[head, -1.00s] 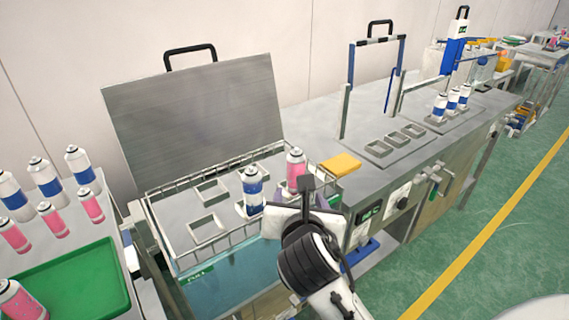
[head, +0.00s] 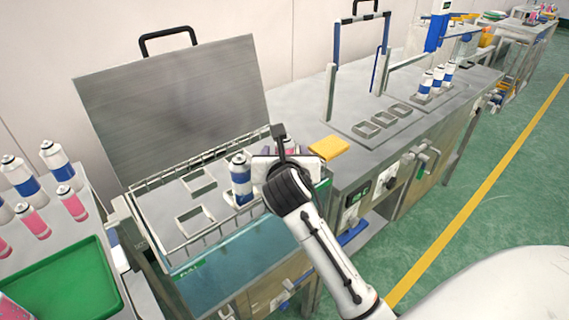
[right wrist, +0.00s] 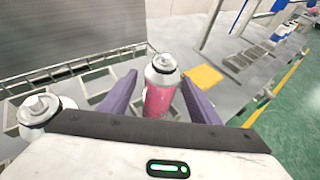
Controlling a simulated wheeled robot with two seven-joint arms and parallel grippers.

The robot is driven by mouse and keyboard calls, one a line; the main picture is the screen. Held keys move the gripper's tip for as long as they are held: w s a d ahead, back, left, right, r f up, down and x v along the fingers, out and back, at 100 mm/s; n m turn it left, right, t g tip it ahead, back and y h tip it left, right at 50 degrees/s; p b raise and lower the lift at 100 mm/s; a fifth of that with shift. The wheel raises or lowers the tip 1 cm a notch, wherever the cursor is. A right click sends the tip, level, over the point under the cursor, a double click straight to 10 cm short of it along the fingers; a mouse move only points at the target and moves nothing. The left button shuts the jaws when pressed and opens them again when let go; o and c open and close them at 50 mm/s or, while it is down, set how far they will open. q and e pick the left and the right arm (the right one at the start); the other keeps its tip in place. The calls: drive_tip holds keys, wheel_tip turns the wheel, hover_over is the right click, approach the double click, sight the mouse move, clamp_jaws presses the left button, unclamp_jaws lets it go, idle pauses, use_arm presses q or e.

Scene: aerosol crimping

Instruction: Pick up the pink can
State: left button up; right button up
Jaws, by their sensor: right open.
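The pink can (right wrist: 158,98) stands upright between the two purple fingers of my right gripper (right wrist: 159,82) in the right wrist view. The fingers are open, one on each side of it; I cannot tell whether either touches it. In the head view my right gripper (head: 288,150) is over the right end of the wire-railed bath and hides nearly all of the pink can. A blue and white can (head: 240,178) stands just left of the gripper, and its top also shows in the right wrist view (right wrist: 38,108). My left gripper is not in view.
A raised metal lid (head: 172,105) stands behind the bath. A yellow block (head: 328,146) lies right of the gripper. Several blue and white cans (head: 437,78) stand farther right. On the left are a green tray (head: 65,285) and more pink cans (head: 72,203).

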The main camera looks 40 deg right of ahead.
drive_tip(key=c, duration=1.2)
drive_tip(key=shift+r, duration=0.1)
